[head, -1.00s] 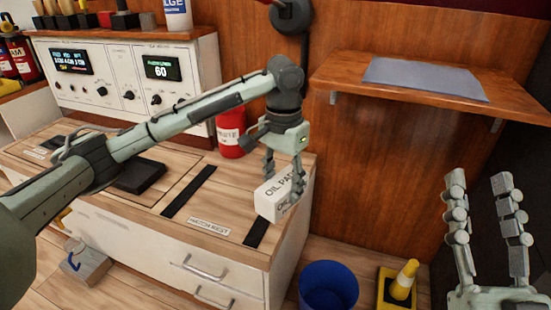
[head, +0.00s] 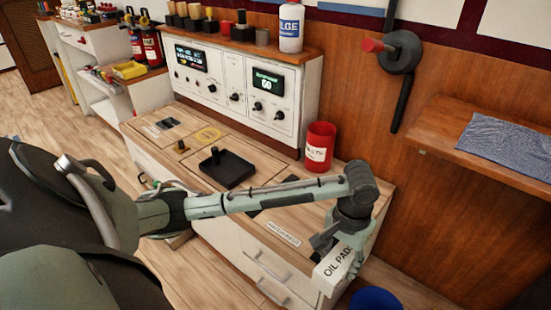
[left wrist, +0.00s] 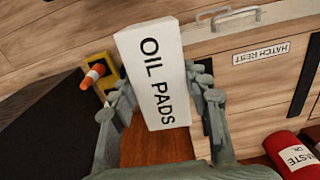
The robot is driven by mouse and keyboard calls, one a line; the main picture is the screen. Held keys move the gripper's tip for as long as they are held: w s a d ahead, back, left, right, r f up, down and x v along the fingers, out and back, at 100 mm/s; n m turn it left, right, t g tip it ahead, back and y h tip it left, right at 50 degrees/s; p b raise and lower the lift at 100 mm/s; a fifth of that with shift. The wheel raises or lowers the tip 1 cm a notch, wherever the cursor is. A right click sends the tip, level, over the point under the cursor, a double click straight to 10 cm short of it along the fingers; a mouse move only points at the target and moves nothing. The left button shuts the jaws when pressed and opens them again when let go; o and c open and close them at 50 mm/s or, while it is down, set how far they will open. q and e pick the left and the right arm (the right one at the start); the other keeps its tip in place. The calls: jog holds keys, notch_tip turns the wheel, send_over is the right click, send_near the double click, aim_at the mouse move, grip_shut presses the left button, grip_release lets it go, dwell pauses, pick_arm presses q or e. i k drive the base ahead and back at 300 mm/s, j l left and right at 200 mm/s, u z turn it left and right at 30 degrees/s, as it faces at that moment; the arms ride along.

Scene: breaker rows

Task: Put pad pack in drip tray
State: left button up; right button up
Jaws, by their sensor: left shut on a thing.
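The pad pack (head: 338,266), a white box lettered OIL PADS, is held by my left gripper (head: 340,246) past the front right corner of the bench. In the left wrist view the pad pack (left wrist: 155,75) sits between the two fingers, which are shut on its sides. A shallow black tray (head: 228,170), which looks like the drip tray, lies on the bench top, left of the gripper, with a small dark upright piece at its back left edge. My right gripper is not in view.
A red waste can (head: 320,147) stands at the bench's back right. A control panel (head: 238,90) rises behind the tray. A blue bucket (head: 376,299) is on the floor below the pack. A wooden shelf (head: 450,130) juts out at right.

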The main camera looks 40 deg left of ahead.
aim_at(231, 172)
jog(key=j, duration=1)
jog(key=i+j, duration=0.1)
jog(key=j, duration=0.85)
jog(key=j+u, duration=0.1)
jog(key=j, duration=0.9)
jog(key=i, duration=0.05)
